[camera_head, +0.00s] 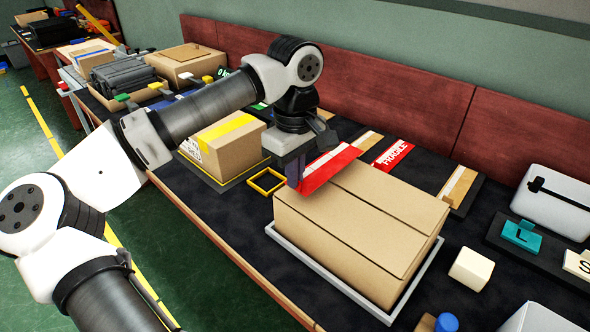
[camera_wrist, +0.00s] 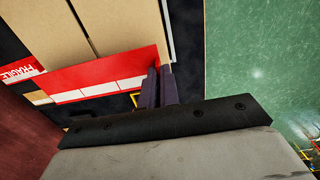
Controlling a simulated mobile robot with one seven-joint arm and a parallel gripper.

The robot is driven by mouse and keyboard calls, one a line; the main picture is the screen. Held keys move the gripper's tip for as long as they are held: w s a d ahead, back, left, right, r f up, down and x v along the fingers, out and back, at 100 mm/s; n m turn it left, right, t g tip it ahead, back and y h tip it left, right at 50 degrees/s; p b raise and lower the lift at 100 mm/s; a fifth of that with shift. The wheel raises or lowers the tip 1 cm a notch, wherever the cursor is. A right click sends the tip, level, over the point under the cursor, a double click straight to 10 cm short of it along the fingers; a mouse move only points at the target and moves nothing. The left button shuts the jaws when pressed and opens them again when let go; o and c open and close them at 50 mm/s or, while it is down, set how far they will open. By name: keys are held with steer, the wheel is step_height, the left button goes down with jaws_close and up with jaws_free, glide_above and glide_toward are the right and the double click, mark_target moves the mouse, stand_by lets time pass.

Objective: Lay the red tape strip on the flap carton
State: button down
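The flap carton (camera_head: 345,225) is a large brown box with closed top flaps and a centre seam, sitting in a light grey tray (camera_head: 422,288). Its top also shows in the wrist view (camera_wrist: 120,25). My gripper (camera_head: 296,172) is at the carton's back-left corner, fingers pointing down. In the wrist view its dark fingers (camera_wrist: 160,88) are close together at one end of the red tape strip (camera_wrist: 95,75). The strip, red with a white band, extends along the carton's back edge in the head view (camera_head: 328,170). Whether it touches the carton is unclear.
A red FRAGILE strip (camera_head: 393,154) and tan strips (camera_head: 458,187) lie behind the carton. A yellow-taped carton (camera_head: 228,145) and a yellow square frame (camera_head: 267,181) stand left. A cream block (camera_head: 471,269) and blue-capped item (camera_head: 446,323) are at right.

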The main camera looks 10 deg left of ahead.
steer(key=shift+f+b, duration=1.15)
steer(key=shift+f, duration=0.55)
steer(key=c, duration=1.6)
jaws_free()
steer(key=shift+o, duration=0.2)
steer(key=shift+r, duration=0.1)
step_height(320, 180, up, 14)
steer(key=shift+f, duration=0.2)
